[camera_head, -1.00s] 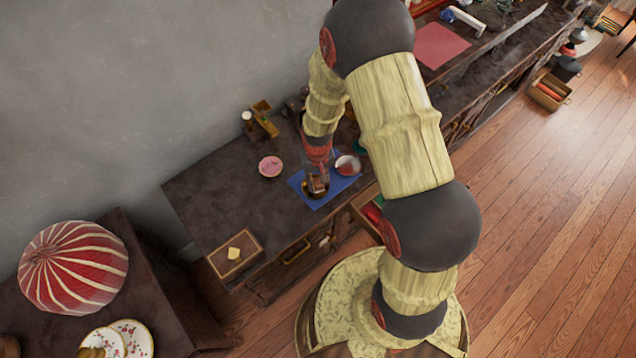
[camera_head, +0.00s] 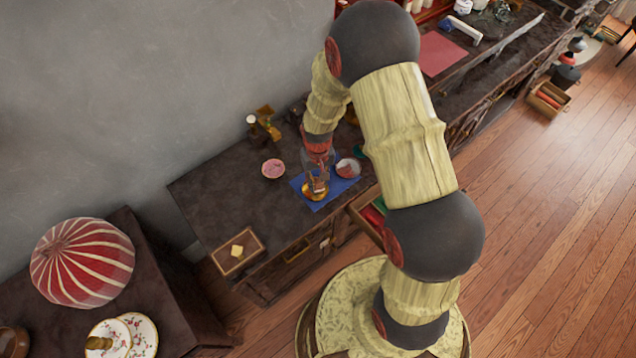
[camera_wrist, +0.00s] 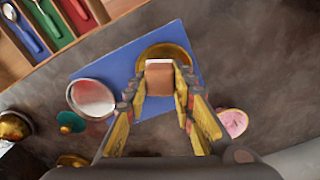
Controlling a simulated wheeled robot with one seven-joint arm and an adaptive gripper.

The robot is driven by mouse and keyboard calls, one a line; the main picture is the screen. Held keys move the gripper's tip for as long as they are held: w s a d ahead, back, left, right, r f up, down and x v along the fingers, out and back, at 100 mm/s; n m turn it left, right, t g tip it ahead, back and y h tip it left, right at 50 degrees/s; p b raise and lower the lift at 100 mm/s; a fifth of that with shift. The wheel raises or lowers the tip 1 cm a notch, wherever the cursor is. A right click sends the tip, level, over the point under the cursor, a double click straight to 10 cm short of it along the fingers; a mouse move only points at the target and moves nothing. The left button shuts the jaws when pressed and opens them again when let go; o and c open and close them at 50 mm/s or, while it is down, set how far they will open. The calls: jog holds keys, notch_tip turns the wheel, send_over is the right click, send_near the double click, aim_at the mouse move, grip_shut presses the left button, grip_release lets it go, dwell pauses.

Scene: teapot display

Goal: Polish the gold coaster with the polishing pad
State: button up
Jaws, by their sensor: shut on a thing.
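The gold coaster (camera_wrist: 172,50) lies on a blue mat (camera_wrist: 110,73) on the dark counter; it also shows in the head view (camera_head: 307,194). My gripper (camera_wrist: 160,95) is shut on the polishing pad (camera_wrist: 160,76), a small block with a brown top and paler front. The pad is over the near part of the coaster in the wrist view and hides some of it. I cannot tell whether the pad touches the coaster. In the head view my gripper (camera_head: 316,182) is over the blue mat (camera_head: 333,188).
A round silver-rimmed dish (camera_wrist: 91,98) is at the mat's edge, beside a green object (camera_wrist: 70,121). A pink round item (camera_wrist: 233,122) lies to the right. An open drawer (camera_wrist: 45,22) holds colored compartments. A wooden tray (camera_head: 238,253) sits at the counter's left end.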

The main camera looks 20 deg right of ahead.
aim_at(318, 179)
jog(key=shift+r+p, duration=1.2)
jog(key=shift+r, duration=0.95)
jog(key=shift+p, duration=0.5)
jog(key=shift+w, duration=0.1)
